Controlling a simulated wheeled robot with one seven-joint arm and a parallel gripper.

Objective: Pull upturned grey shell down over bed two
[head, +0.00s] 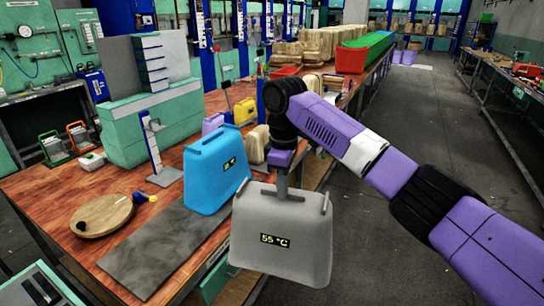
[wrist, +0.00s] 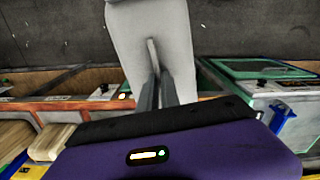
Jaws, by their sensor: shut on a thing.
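The grey shell (head: 280,240), with a "55 °C" display on its face, is in the middle of the head view, in front of the bench's right edge. My gripper (head: 284,192) reaches down from above and is shut on the shell's top handle. In the wrist view the pale grey shell (wrist: 155,35) fills the upper middle, and my gripper (wrist: 160,92) has its two dark fingers on its narrow handle. The display reads upright in the head view. I cannot tell which surface is bed two; the shell hides what is behind it.
A blue shell (head: 213,168) with a display stands on the bench just left of the grey one. A dark slab (head: 165,248) and a round wooden board (head: 103,215) lie nearby. A green machine part (head: 214,280) shows below. The floor aisle (head: 410,130) at right is clear.

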